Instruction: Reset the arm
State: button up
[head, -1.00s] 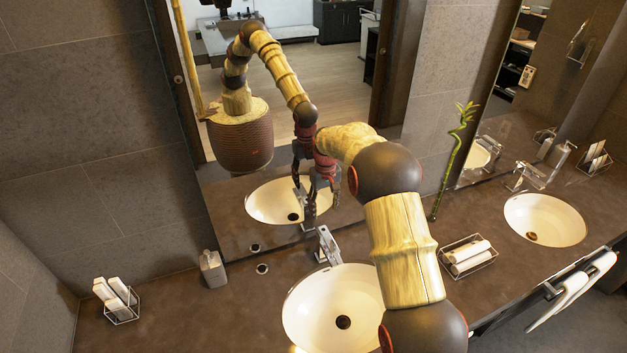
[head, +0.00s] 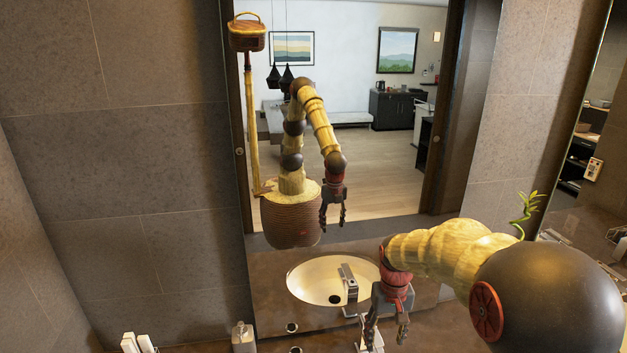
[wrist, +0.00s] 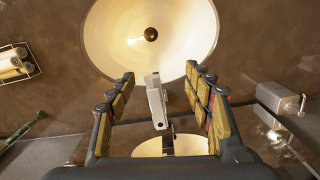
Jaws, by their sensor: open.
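My gripper (head: 386,328) hangs at the end of my arm in the head view, fingers pointing down, in front of the mirror and above the vanity by the tap. In the wrist view my gripper (wrist: 162,100) shows two padded fingers spread apart, with nothing held between them. The tap (wrist: 156,100) appears between the fingers, below them on the counter. The white basin (wrist: 195,35) lies beyond the fingertips. The mirror (head: 350,190) also shows my arm and open gripper in reflection.
A soap dispenser (head: 243,338) stands on the counter at the left and also shows in the wrist view (wrist: 278,98). Rolled white towels (head: 138,343) stand left of it. A towel rack (wrist: 15,63) sits at the wrist view's left. A green bamboo stem (head: 527,212) stands at right.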

jog(key=s+t+b, duration=0.6)
jog(key=s+b, duration=0.9)
jog(key=s, duration=1.1)
jog(key=shift+s+d+r+m+b, duration=0.25)
jog(key=shift+s+r+m+b, duration=0.05)
jog(key=shift+s+r+b, duration=0.1)
jog(key=shift+w, duration=0.1)
jog(key=shift+c, duration=0.3)
